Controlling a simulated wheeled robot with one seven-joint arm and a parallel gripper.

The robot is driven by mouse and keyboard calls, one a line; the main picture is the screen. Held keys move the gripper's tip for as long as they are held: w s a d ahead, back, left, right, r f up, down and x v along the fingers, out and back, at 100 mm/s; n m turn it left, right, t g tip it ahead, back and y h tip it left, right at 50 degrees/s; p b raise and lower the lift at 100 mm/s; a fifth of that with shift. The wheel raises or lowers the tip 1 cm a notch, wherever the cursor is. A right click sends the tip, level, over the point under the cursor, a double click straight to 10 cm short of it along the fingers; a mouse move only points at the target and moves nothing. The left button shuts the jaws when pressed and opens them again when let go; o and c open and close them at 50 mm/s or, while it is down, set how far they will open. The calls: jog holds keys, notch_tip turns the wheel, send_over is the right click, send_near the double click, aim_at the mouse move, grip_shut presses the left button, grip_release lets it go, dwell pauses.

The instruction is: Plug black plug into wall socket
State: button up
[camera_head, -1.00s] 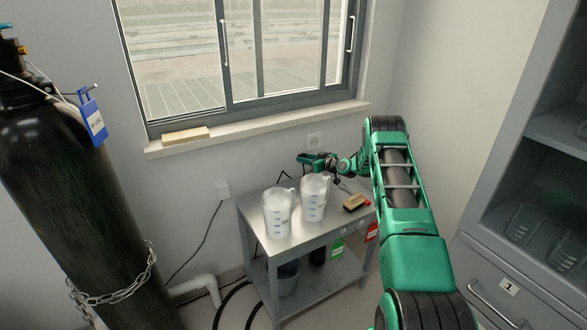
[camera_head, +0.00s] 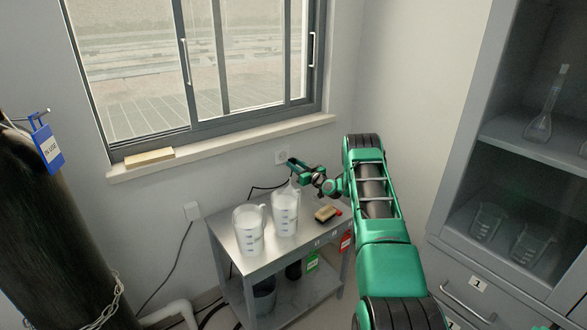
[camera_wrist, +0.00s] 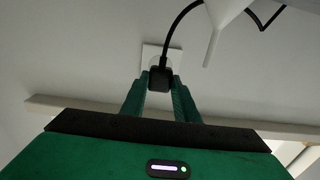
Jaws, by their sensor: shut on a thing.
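My gripper (camera_head: 291,164) is just in front of the wall socket (camera_head: 281,157), under the window sill and above the back of the cart. In the wrist view its two green fingers (camera_wrist: 160,84) are shut on the black plug (camera_wrist: 160,78). A black cable (camera_wrist: 168,40) runs from the plug. The white wall socket (camera_wrist: 149,52) shows directly behind the plug, which covers part of it. I cannot tell whether the plug touches the socket. In the head view the plug is too small to make out, but its cable (camera_head: 263,187) loops behind the cart.
The grey metal cart (camera_head: 222,228) holds two pitchers (camera_head: 248,232) (camera_head: 284,215) and a brush (camera_head: 326,213) below my gripper. Another wall outlet (camera_head: 193,211) is at left. A gas cylinder (camera_head: 45,240) stands at far left. A grey cabinet (camera_head: 455,250) stands at right.

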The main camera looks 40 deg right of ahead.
jog(key=shift+w+a, duration=0.1)
jog(key=shift+w, duration=2.6)
jog(key=shift+r, duration=0.1)
jog(key=shift+w, duration=0.45)
jog(key=o, duration=1.1)
jog(key=shift+c, duration=0.2)
jog(key=shift+s, duration=0.1)
jog(key=s, duration=1)
jog(key=shift+s, duration=0.25)
